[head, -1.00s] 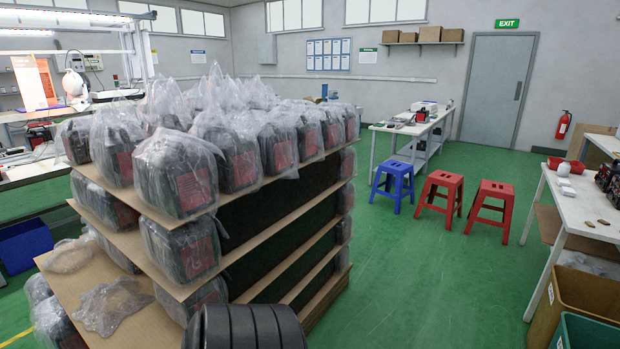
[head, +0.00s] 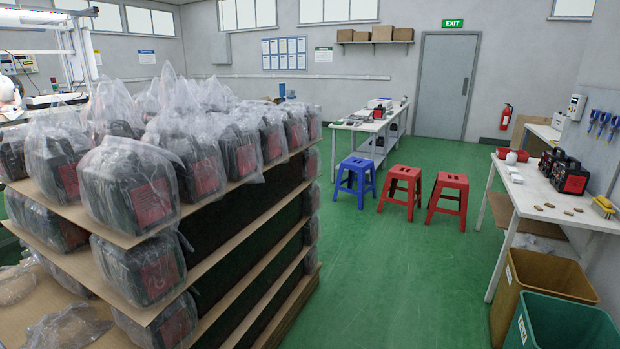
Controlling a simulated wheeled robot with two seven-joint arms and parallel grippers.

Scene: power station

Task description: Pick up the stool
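Three stools stand upright in a row on the green floor ahead, right of centre in the head view. The left one is a blue stool (head: 356,164). The middle one is a red stool (head: 405,173). The right one is another red stool (head: 452,181). All three are some distance away, and nothing rests on their seats. Neither of my grippers is in the head view.
A wooden shelf stack (head: 240,200) of plastic-wrapped machines fills the left. A white workbench (head: 530,195) stands right, with a brown bin (head: 540,292) and a green bin (head: 560,325) before it. A white table (head: 368,124) is behind the stools. Open floor (head: 400,270) lies between.

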